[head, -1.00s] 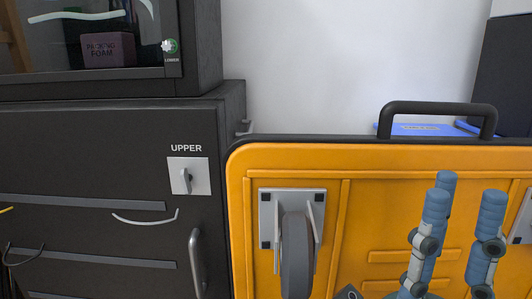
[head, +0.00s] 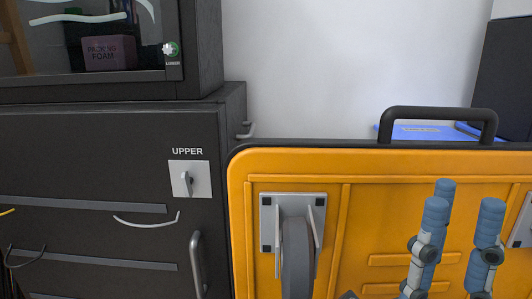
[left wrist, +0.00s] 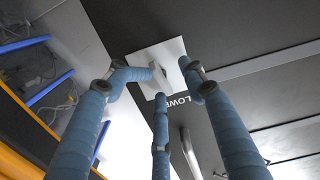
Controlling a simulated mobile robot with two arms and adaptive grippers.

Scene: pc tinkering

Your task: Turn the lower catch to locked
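In the left wrist view a pale square plate with a small catch (left wrist: 157,71) sits on a dark panel, beside a partly hidden label beginning "LOW". My left gripper (left wrist: 165,75) has its blue fingers spread around this catch. The left fingertip is close to the catch; I cannot tell whether it touches. A gap shows to the right finger. The head view does not show my left gripper. My right gripper (head: 462,203) is at the lower right of the head view, fingers apart and empty, in front of the orange case.
An orange case (head: 375,215) with a black handle and a wheel (head: 297,258) fills the right of the head view. The dark cabinet (head: 90,180) at left has a catch labelled UPPER (head: 187,182).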

